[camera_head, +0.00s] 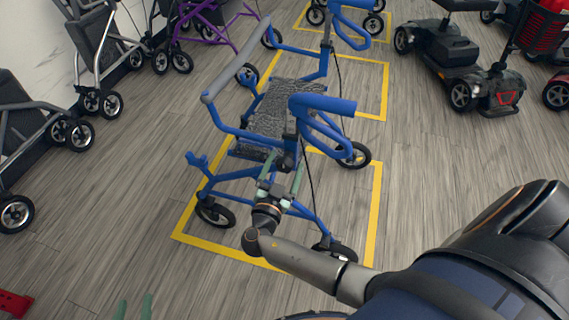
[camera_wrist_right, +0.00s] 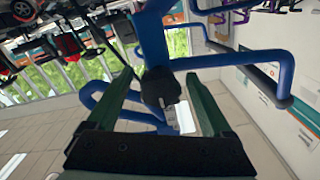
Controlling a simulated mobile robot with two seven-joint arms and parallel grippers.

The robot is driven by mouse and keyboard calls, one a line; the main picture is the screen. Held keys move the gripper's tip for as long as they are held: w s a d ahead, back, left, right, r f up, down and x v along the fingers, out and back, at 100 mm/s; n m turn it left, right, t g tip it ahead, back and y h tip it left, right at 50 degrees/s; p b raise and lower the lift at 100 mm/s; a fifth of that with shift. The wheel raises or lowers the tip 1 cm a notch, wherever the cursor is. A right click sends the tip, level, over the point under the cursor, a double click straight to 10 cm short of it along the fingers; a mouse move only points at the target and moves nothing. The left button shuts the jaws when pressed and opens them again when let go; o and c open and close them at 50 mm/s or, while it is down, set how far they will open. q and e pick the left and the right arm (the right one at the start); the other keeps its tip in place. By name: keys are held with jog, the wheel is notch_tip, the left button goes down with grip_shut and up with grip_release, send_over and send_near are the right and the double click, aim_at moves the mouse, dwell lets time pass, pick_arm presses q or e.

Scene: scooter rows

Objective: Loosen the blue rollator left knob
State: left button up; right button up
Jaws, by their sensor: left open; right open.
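The blue rollator (camera_head: 325,105) stands upright on the wood floor inside a yellow outlined bay in the head view. Its dark seat (camera_head: 268,118) lies between the blue side frames. My right gripper (camera_head: 284,172) is open at the near side of the frame, just below the blue handle. In the right wrist view a black knob (camera_wrist_right: 160,88) on the blue tube shows between the two green fingers of the right gripper (camera_wrist_right: 158,80); I cannot tell whether they touch it.
Another blue rollator (camera_head: 350,30) stands just behind. Grey rollators (camera_head: 40,125) line the wall at left, and a purple one (camera_head: 205,30) stands at the back. A dark mobility scooter (camera_head: 460,70) is at the upper right. The floor (camera_head: 110,215) at left front is mostly clear.

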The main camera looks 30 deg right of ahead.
grip_shut()
dwell(0.5)
